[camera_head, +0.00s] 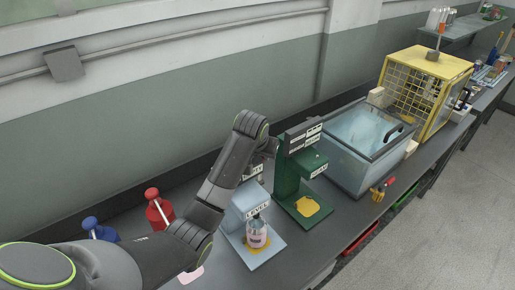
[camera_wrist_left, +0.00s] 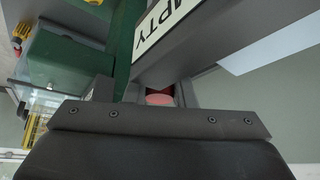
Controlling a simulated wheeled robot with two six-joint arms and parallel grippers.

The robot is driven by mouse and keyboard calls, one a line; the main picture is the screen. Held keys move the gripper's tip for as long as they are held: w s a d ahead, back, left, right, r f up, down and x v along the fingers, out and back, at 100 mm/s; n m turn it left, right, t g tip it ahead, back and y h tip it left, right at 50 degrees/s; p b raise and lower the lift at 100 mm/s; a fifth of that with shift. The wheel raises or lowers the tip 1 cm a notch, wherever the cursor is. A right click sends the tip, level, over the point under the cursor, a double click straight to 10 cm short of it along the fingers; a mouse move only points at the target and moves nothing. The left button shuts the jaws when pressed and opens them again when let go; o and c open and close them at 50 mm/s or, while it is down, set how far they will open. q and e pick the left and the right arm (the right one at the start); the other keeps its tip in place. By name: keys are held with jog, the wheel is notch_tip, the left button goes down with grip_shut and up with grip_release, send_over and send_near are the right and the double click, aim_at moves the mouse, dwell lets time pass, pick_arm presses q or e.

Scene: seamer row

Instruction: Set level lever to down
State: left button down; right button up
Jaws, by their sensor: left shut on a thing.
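The light-blue seamer (camera_head: 240,211) stands on the bench with a label reading LEVEL on its front. A jar with a pink label (camera_head: 257,233) stands on its base. My left gripper (camera_head: 266,152) is at the top of this machine, beside the green machine; its fingertips are hard to make out in the head view. In the left wrist view its fingers (camera_wrist_left: 160,94) are closed around a red-pink knob (camera_wrist_left: 159,99), which looks like the end of the level lever. Most of the lever is hidden. A sign reading EMPTY (camera_wrist_left: 166,22) is close to the fingers.
A green machine (camera_head: 290,178) stands close on the right, with a yellow patch on its base. Beyond it are a clear-lidded tank (camera_head: 362,150) and a yellow cage (camera_head: 430,85). Red (camera_head: 158,210) and blue (camera_head: 98,230) bottles stand to the left, near my arm.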

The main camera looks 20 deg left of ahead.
pick_arm(q)
jog(key=shift+d, duration=0.15)
jog(key=c, duration=1.2)
grip_release()
jog(key=shift+r, duration=0.1)
